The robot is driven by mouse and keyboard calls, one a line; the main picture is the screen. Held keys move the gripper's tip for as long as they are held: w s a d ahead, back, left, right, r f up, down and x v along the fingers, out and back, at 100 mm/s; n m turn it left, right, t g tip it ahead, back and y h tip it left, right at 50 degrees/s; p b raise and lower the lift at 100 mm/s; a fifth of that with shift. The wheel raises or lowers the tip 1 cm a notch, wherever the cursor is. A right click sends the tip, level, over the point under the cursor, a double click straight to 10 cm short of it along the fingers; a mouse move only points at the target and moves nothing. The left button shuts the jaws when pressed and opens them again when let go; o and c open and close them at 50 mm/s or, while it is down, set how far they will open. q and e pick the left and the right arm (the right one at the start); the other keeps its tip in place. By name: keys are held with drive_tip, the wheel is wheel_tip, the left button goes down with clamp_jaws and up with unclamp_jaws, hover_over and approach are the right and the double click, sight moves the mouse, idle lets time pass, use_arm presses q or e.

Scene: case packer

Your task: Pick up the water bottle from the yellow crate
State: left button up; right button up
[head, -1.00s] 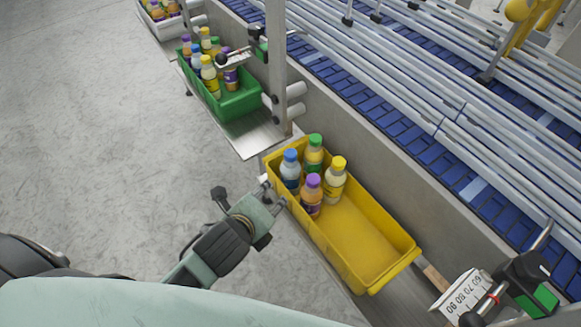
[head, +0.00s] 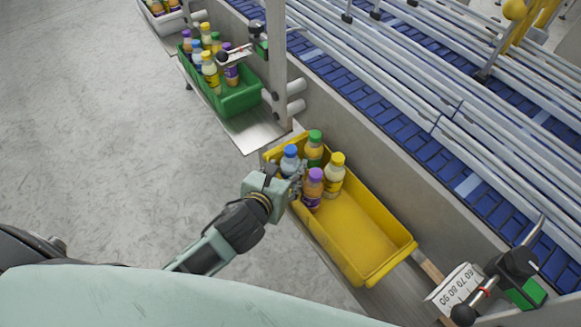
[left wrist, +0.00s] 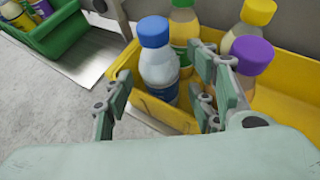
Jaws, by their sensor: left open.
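The water bottle, with a blue cap and clear body with a blue label, stands upright in the yellow crate's upper left end, in the head view (head: 290,157) and the left wrist view (left wrist: 158,62). The yellow crate (head: 365,245) also holds a green-capped bottle (head: 314,148), a yellow-capped bottle (head: 335,176) and a purple-capped bottle (head: 313,188). My left gripper (head: 290,178) is open at the crate's near side wall. In the left wrist view its fingers (left wrist: 160,100) stand to either side of the water bottle, whose lower part is hidden by the crate wall. My right gripper is not in view.
A green crate (head: 240,101) with several bottles stands further up the shelf. A metal post (head: 277,70) rises between the crates. A blue conveyor (head: 400,136) with rails runs behind. The yellow crate's lower right half is empty.

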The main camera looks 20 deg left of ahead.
sight(287, 169)
use_arm(q)
drive_tip(key=shift+p+x, duration=0.4)
drive_tip(key=shift+x, duration=1.45)
drive_tip(key=shift+f, duration=0.1)
drive_tip(key=shift+s, duration=0.1)
drive_tip(key=shift+c, duration=0.6)
drive_tip(key=c, duration=1)
